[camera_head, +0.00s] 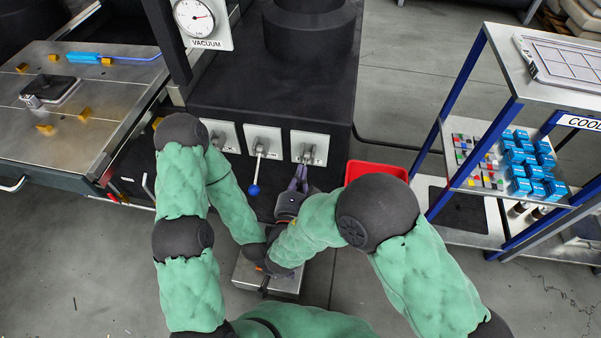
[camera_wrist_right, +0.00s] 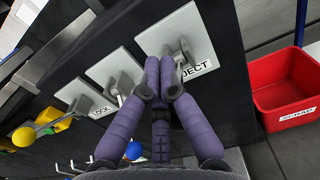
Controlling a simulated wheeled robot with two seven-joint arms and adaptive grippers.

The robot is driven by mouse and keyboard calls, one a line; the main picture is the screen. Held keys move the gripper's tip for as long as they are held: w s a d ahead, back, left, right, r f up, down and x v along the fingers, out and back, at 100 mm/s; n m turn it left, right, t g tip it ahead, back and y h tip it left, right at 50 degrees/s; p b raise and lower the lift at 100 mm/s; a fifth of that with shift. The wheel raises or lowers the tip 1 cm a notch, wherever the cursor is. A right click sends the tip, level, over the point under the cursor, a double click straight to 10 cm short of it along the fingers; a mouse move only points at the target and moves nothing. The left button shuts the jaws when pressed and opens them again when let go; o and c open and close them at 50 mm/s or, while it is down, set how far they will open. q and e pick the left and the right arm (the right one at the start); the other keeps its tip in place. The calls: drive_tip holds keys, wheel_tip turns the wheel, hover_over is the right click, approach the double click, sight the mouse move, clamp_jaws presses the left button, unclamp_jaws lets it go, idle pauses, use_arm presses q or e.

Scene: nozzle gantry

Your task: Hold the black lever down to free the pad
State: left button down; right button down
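The lever on the white plate marked EJECT (camera_wrist_right: 183,47) shows only its grey stem in the right wrist view; its end is hidden by my fingers. In the head view this plate (camera_head: 318,141) is the rightmost of three on the dark gantry block. My right gripper (camera_wrist_right: 160,62) has its fingertips together right at this lever, and it also shows in the head view (camera_head: 299,177). I cannot tell whether the lever end is between the fingertips. My left gripper (camera_head: 264,272) is low, over a grey box (camera_head: 285,284), with its fingers mostly hidden. I cannot make out the pad for certain.
A blue-knobbed lever (camera_head: 254,189) hangs from the middle plate, and a yellow knob (camera_wrist_right: 23,137) shows farther left. A red scrap bin (camera_wrist_right: 287,92) stands right of the block. A VACUUM gauge (camera_head: 196,18) is above. A steel table is left, a shelf (camera_head: 545,75) right.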

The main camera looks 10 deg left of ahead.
drive_tip(key=shift+s+f+b, duration=0.1)
drive_tip(key=shift+f+b, duration=0.65)
drive_tip(key=shift+f, duration=0.4)
wheel_tip(320, 180, down, 6)
drive_tip(key=shift+s+f, duration=0.15)
drive_tip(key=shift+s, duration=0.05)
idle(0.5)
drive_tip(key=shift+s, duration=0.15)
idle(1.0)
drive_tip(key=s+p, duration=0.1)
drive_tip(key=s, duration=0.8)
drive_tip(key=shift+s+a+p, duration=0.2)
drive_tip(key=shift+s+p, duration=0.1)
drive_tip(key=shift+s, duration=0.1)
idle(0.3)
drive_tip(key=shift+w, duration=0.1)
